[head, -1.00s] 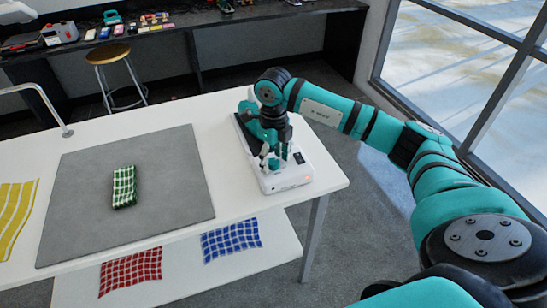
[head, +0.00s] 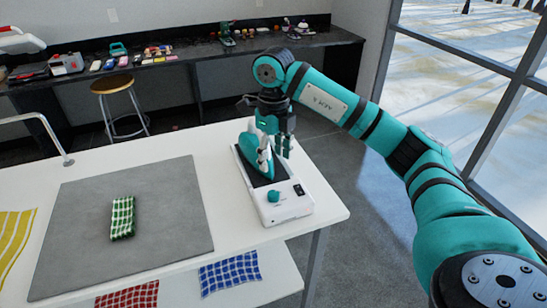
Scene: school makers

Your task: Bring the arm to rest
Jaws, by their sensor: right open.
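My right arm reaches in from the right. Its right gripper (head: 277,148) is open and points down just above and beside a teal iron (head: 258,160). The iron stands on a white station (head: 284,211) with a dark top and a teal knob, near the table's right end. The gripper's fingers overlap the iron in the picture, and I cannot tell if they touch it. A folded green checked cloth (head: 122,218) lies on a grey mat (head: 170,235). My left gripper is not in view.
The white table (head: 325,212) has free room between mat and station. A yellow cloth (head: 12,240) lies at the left. Red (head: 128,296) and blue (head: 230,271) checked cloths lie on a lower shelf. Behind are a stool (head: 112,84) and a dark bench (head: 190,55).

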